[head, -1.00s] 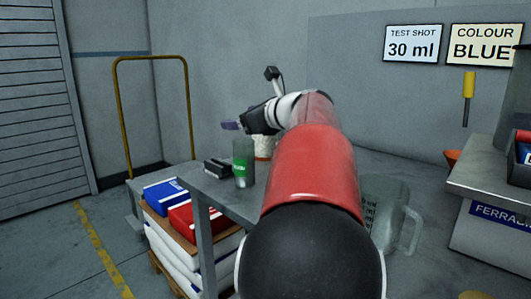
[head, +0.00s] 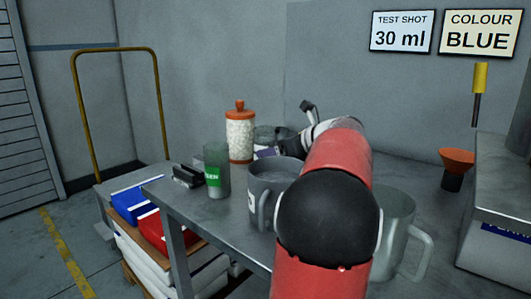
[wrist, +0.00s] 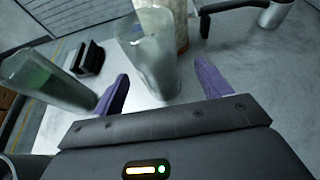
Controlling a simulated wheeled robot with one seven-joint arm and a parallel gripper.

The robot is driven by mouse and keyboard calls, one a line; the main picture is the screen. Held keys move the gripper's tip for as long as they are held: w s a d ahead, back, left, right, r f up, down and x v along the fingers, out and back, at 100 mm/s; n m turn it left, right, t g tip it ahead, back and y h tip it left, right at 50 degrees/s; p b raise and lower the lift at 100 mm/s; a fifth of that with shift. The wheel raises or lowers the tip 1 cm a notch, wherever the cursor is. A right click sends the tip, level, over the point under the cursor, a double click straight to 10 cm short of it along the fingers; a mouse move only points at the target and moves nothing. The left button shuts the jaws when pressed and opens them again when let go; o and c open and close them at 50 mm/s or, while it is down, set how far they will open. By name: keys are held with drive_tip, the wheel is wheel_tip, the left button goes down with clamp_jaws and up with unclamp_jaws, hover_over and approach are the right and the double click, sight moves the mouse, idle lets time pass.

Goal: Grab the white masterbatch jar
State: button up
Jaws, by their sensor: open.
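A clear jar of white pellets with an orange lid (head: 240,138) stands upright at the back of the grey table in the head view. In the wrist view, part of a pale jar (wrist: 181,22) shows at the top, behind a clear cup. My gripper (wrist: 162,74) is open, its purple fingers spread. The clear cup (wrist: 152,50) shows between and beyond the fingertips; I cannot tell whether they touch it. In the head view my gripper (head: 266,153) is right of the pellet jar, apart from it and partly hidden by a grey jug.
A green-labelled cup (head: 215,172) and a black object (head: 187,176) stand left on the table. The grey jug (head: 262,182) and a clear jug (head: 398,232) stand nearer. An orange funnel (head: 457,160) is at right. A trolley (head: 77,110) with sacks stands left.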

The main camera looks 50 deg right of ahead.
drive_tip(key=x, duration=0.4)
drive_tip(key=shift+w+a+f, duration=0.2)
drive_tip(key=shift+f, duration=0.15)
drive_tip(key=c, duration=1.2)
drive_tip(key=shift+r, duration=0.1)
